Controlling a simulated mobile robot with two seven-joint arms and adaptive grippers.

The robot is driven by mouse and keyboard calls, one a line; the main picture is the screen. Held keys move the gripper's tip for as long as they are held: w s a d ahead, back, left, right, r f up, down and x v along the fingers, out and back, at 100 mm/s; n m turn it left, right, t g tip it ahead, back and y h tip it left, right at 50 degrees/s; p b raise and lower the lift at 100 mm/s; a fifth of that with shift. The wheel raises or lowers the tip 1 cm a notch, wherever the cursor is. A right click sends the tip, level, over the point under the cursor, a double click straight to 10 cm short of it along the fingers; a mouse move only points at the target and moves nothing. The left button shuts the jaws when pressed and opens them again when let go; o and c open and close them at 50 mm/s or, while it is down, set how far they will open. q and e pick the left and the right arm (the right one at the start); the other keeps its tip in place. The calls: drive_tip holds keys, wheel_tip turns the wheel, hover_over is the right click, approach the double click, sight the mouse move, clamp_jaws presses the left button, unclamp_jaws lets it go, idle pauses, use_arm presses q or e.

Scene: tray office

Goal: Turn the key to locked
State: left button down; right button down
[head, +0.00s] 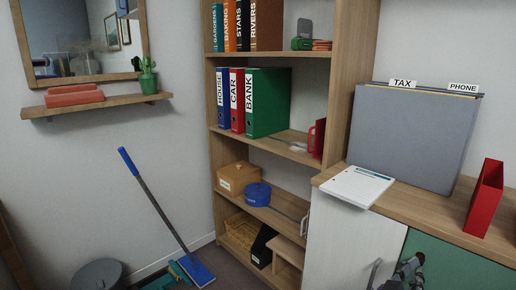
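My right gripper (404,272) is at the bottom edge, in front of the cabinet's green panel (450,262). It is dark grey, and only its upper part shows; whether its fingers are open or shut cannot be made out. A small grey upright part (375,272) stands just left of it, by the lower right of the white cabinet door (345,245); I cannot tell what it is. No key or lock can be made out. My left gripper is out of view.
The cabinet top (450,215) bears a grey file box (410,135), a notepad (357,186) and a red holder (484,198). A bookshelf (340,80) with binders stands left of it. A blue mop (160,205) leans against the wall.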

drive_tip(key=shift+s+d+r, duration=0.1)
drive_tip(key=shift+d+r, duration=0.25)
drive_tip(key=shift+s+d+f, duration=0.2)
drive_tip(key=shift+f, duration=0.15)
drive_tip(key=b+v, duration=0.2)
drive_tip(key=v, duration=0.4)
drive_tip(key=shift+f, duration=0.2)
drive_tip(key=shift+a, duration=0.15)
